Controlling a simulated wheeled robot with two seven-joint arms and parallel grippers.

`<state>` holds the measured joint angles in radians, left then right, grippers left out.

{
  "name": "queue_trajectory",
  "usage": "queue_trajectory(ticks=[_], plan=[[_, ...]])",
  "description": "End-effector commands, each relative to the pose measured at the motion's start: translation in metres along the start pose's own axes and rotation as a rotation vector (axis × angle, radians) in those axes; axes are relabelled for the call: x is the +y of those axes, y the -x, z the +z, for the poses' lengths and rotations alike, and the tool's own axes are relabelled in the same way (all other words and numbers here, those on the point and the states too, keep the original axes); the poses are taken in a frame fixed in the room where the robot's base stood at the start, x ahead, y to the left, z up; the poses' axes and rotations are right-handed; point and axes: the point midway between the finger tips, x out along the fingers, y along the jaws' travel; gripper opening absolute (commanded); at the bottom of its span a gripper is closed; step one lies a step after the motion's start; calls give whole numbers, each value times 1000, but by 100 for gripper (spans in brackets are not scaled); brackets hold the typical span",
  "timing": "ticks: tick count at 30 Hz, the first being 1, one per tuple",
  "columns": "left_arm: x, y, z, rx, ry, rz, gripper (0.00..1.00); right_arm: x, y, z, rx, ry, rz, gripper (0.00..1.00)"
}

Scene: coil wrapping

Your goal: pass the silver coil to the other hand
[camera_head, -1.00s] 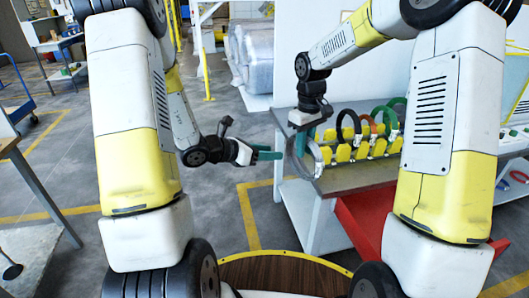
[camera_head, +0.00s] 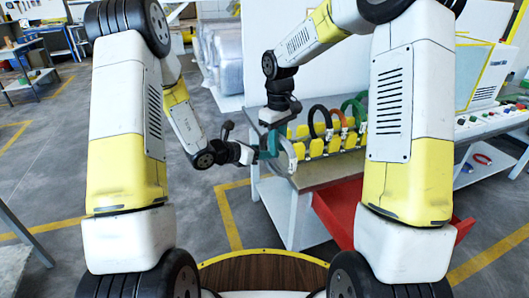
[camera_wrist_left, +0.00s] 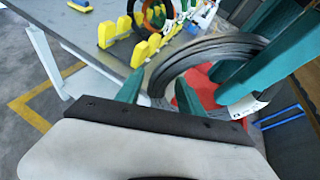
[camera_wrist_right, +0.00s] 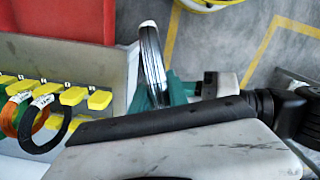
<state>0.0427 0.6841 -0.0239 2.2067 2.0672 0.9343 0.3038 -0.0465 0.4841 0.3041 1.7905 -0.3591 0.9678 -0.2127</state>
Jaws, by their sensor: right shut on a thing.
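The silver coil (camera_head: 287,157) is a grey ring hanging below my right gripper (camera_head: 274,135) at the table's near corner. In the left wrist view the coil (camera_wrist_left: 205,50) shows large, with a white label by the teal right fingers (camera_wrist_left: 262,70). My right gripper is shut on it. My left gripper (camera_head: 262,152) is at the coil's left side. Its teal fingertips (camera_wrist_left: 158,92) are apart, with the ring's near edge between them; I cannot tell if they touch it. The right wrist view shows the coil (camera_wrist_right: 152,58) edge-on, with the left gripper (camera_wrist_right: 190,88) beside it.
The table (camera_head: 318,176) holds a yellow rack (camera_head: 318,146) with black, orange and green coils (camera_head: 319,120). A red bin (camera_head: 340,210) is at the table's front. A white panel stands behind. The floor left of the table is clear.

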Motion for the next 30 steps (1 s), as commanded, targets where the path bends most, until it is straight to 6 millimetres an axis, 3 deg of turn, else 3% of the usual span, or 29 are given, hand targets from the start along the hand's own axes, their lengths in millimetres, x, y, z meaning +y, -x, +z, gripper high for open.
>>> queue_trajectory(ticks=[1,6,30], plan=[[0,0,0,0,0,0,33,0,1,0,2,0,1,0],[0,0,0,0,0,-1,0,0,1,-1,2,0,1,0],[-4,-1,1,-1,-4,-9,0,1,1,-2,7,0,2,0]])
